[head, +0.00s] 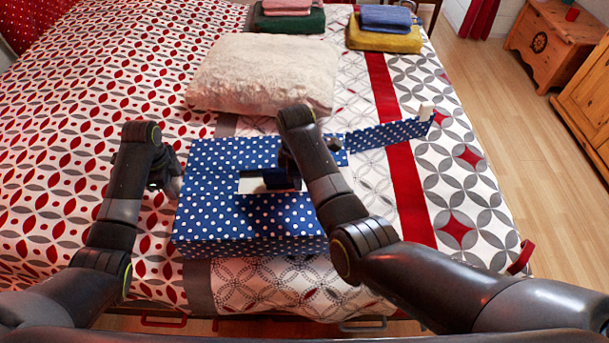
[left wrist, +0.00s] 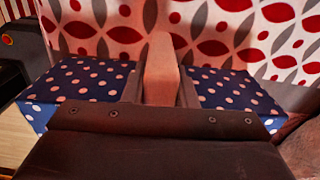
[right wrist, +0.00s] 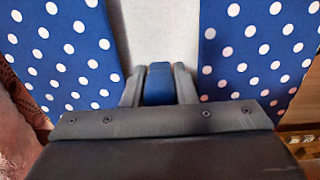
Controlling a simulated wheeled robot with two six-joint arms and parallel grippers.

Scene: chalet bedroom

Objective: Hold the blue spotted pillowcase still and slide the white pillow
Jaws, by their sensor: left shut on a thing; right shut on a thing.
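The blue spotted pillowcase (head: 250,215) lies box-shaped on the bed, with a slot in its upper face. Something white (head: 250,186) shows inside the slot, beside a plain blue tab (right wrist: 158,84). My right gripper (head: 284,172) is over the slot, shut on that tab; white lies behind it in the right wrist view. My left gripper (head: 172,182) is at the pillowcase's left edge, shut on a pale tab (left wrist: 161,72), with spotted cloth on both sides. A fluffy white pillow (head: 262,75) lies behind the pillowcase, apart from both grippers.
A spotted strip (head: 390,133) with a white end reaches right from the pillowcase across the red band. Folded towels (head: 385,38) (head: 290,22) are stacked at the back. The patterned bed (head: 80,130) is clear on the left. Wooden furniture (head: 555,38) stands right of the bed.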

